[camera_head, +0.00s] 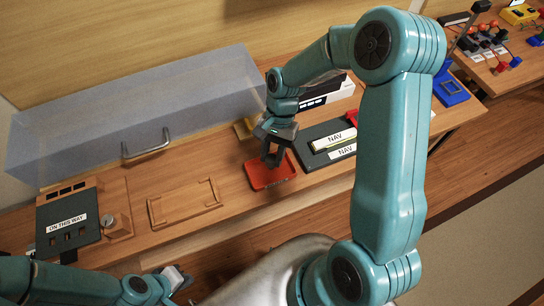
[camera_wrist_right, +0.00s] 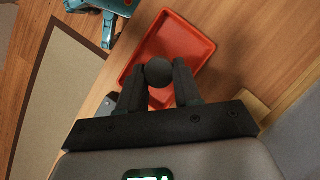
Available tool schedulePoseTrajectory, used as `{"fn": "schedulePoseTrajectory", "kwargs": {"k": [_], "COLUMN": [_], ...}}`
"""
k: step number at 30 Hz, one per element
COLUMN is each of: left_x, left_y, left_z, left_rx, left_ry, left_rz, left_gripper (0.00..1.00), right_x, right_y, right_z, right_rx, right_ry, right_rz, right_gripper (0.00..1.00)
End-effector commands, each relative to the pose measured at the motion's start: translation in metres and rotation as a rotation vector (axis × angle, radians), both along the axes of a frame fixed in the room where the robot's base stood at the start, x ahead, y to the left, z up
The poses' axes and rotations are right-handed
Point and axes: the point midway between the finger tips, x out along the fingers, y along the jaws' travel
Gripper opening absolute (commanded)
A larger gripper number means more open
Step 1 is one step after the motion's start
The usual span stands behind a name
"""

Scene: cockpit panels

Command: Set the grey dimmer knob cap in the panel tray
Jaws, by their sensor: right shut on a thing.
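The panel tray is a shallow red-orange tray (camera_head: 262,181) on the wooden bench; it also shows in the right wrist view (camera_wrist_right: 190,33). My right gripper (camera_head: 271,160) is over the tray with its fingers pointing down. In the right wrist view my right gripper (camera_wrist_right: 158,85) is shut on a dark grey round cap (camera_wrist_right: 158,71), which appears to be the dimmer knob cap. The cap lies over the tray in that view; whether it touches the tray floor cannot be told. My left gripper (camera_head: 178,278) is low at the left, away from the tray, its fingers unclear.
A wooden frame (camera_head: 185,204) lies left of the tray. A dark panel with NAV labels (camera_head: 318,158) stands close on its right. A translucent cover (camera_head: 130,120) is behind.

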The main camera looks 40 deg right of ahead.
Motion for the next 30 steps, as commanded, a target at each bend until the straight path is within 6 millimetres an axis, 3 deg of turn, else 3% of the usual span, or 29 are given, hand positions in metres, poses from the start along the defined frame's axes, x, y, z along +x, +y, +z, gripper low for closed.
{"fn": "schedulePoseTrajectory", "kwargs": {"k": [5, 17, 18, 19, 30], "left_x": [0.000, 0.000, 0.000, 0.000, 0.000], "left_y": [0.000, 0.000, 0.000, 0.000, 0.000], "left_z": [0.002, -0.003, -0.002, -0.001, 0.005], "left_rx": [0.000, 0.000, 0.000, 0.000, 0.000], "left_ry": [0.000, 0.000, 0.000, 0.000, 0.000], "left_rz": [0.000, 0.000, 0.000, 0.000, 0.000], "left_gripper": [0.00, 0.00, 0.00, 0.00, 0.00], "right_x": [0.000, 0.000, 0.000, 0.000, 0.001], "right_y": [0.001, 0.001, 0.001, 0.001, 0.001], "right_z": [-0.022, -0.028, -0.026, -0.026, -0.019], "right_rx": [0.000, 0.000, 0.000, 0.000, -0.001], "right_ry": [0.002, 0.000, 0.000, 0.000, -0.001], "right_rz": [0.001, 0.001, 0.001, 0.001, 0.001], "right_gripper": [0.04, 0.04, 0.46, 0.56, 0.59]}}
